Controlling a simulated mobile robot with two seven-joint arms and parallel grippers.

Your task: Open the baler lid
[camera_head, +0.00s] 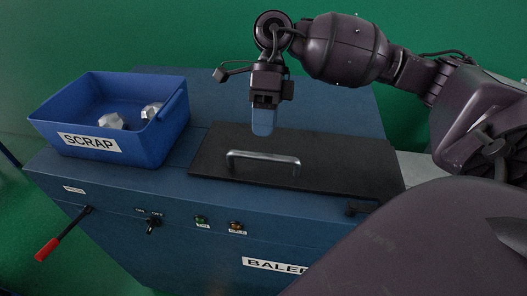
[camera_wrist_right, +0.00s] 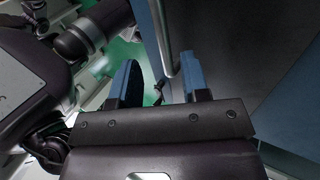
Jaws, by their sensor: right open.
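The baler lid (camera_head: 335,160) is a flat black panel lying shut on top of the blue baler (camera_head: 250,230). A silver bar handle (camera_head: 265,156) stands on the lid. My right gripper (camera_head: 263,128) points down above the lid, just behind the handle in the head view, and holds nothing. In the right wrist view its two blue fingers (camera_wrist_right: 160,72) are apart. There the grey handle (camera_wrist_right: 161,38) runs down toward the gap between the fingertips, beside the dark lid (camera_wrist_right: 235,45); whether it is between them I cannot tell. My left gripper is out of view.
A blue bin (camera_head: 165,140) labelled SCRAP, with crumpled foil pieces (camera_head: 111,121), stands on the baler left of the lid. A red-ended lever (camera_head: 47,249), a black knob (camera_head: 153,226) and two buttons are on the front. A black latch-like part (camera_head: 360,207) sits by the lid's right front corner.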

